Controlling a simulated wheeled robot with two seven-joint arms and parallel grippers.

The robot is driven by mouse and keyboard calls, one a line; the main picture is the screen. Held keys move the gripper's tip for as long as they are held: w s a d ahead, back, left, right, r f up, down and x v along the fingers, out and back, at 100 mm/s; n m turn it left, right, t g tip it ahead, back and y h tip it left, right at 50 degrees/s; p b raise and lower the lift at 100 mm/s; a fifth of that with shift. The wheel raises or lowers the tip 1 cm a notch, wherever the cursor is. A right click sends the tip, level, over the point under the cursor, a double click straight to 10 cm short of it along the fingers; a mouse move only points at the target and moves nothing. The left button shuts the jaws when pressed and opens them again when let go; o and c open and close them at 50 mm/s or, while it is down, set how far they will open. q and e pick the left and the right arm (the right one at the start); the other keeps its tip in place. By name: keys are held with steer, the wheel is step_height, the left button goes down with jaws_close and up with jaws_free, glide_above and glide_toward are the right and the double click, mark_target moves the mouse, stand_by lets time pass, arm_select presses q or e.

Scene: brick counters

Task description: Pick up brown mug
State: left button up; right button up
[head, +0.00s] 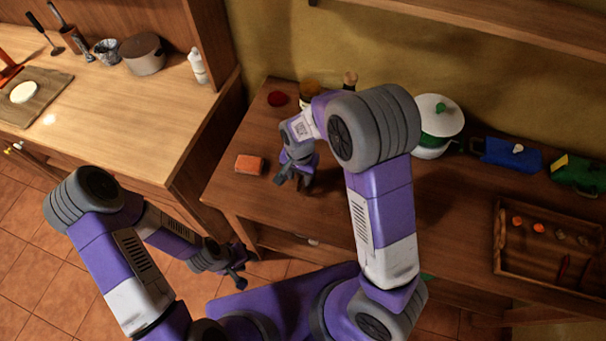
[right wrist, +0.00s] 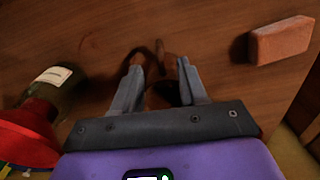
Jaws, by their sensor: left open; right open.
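A brown mug (right wrist: 163,92) shows dimly in the right wrist view, low between the two fingers, with a thin handle-like part beyond it. Its outline is dark, and I cannot tell whether the fingers touch it. My right gripper (head: 284,182) is open and points down over the wooden counter; the fingers also show in the right wrist view (right wrist: 158,85), one on each side of the mug. In the head view the gripper and arm mostly hide the mug. My left gripper (head: 240,276) hangs empty and open over the floor, left of the counter front.
An orange brick-like block (head: 249,165) lies left of the right gripper. A green bottle (right wrist: 58,84) and a red object (right wrist: 25,132) stand close by. A white pot (head: 440,122), blue box (head: 511,154), green case (head: 578,174) and wooden tray (head: 537,276) are to the right.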

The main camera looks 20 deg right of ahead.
mark_target(300, 186)
step_height(300, 186, down, 8)
steer(key=shift+w+r+b, duration=0.15)
steer(key=shift+b, duration=0.35)
jaws_close()
